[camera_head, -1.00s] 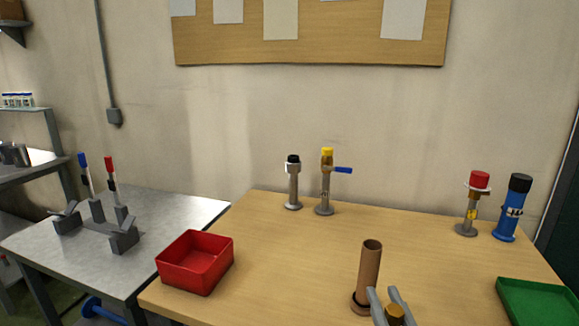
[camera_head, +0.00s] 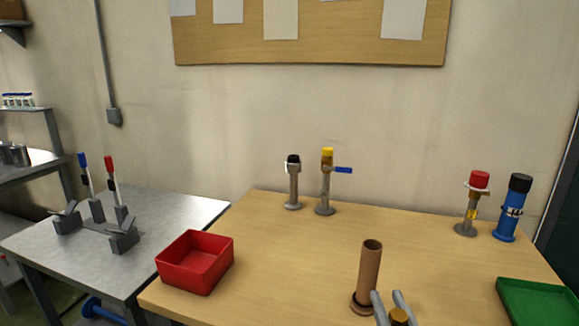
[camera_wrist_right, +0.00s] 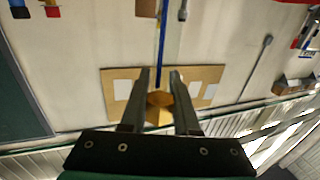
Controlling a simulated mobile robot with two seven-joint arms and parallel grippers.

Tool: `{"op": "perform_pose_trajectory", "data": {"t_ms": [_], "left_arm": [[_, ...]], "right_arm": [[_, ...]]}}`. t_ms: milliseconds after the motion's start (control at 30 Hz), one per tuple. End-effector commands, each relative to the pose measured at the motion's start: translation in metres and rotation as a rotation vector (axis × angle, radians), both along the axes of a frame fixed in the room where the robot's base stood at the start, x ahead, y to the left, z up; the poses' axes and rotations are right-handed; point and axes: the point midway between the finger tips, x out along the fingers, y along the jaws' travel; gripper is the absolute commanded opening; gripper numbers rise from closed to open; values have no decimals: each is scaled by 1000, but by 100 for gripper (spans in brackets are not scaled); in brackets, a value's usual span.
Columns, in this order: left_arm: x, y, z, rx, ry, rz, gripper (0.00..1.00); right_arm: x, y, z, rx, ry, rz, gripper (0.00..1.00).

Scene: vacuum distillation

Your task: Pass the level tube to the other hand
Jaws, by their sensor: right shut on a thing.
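My right gripper (camera_head: 392,297) is at the bottom edge of the head view, just right of an upright brown tube on a round base (camera_head: 369,272). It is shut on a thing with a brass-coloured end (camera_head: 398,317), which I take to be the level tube. In the right wrist view the brass end (camera_wrist_right: 159,104) sits between the two fingers (camera_wrist_right: 155,90). A thin blue strip (camera_wrist_right: 162,50) runs on from it; I cannot tell whether it belongs to the tube. The tube's lower part is hidden. My left gripper is not in view.
A red tray (camera_head: 195,262) stands at the table's left and a green tray (camera_head: 540,308) at its right. Black-topped (camera_head: 293,184) and yellow-topped (camera_head: 326,184) fittings stand at the back. Red-topped (camera_head: 470,203) and blue (camera_head: 512,210) fittings stand at right.

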Motion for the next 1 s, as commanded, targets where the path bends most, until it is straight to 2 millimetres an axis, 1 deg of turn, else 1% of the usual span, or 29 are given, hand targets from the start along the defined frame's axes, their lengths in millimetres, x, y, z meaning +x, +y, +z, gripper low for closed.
{"op": "perform_pose_trajectory", "data": {"t_ms": [433, 533, 667, 900, 1000], "left_arm": [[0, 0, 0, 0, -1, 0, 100], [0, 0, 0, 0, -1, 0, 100], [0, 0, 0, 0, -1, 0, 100], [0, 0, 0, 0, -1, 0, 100], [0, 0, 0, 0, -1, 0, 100]], "right_arm": [[0, 0, 1, 0, -2, 0, 0], [-3, 0, -2, 4, 1, 0, 0], [-16, 2, -8, 13, 0, 3, 0], [-50, 1, -21, 15, -2, 1, 0], [-61, 1, -23, 9, -2, 0, 0]]}}
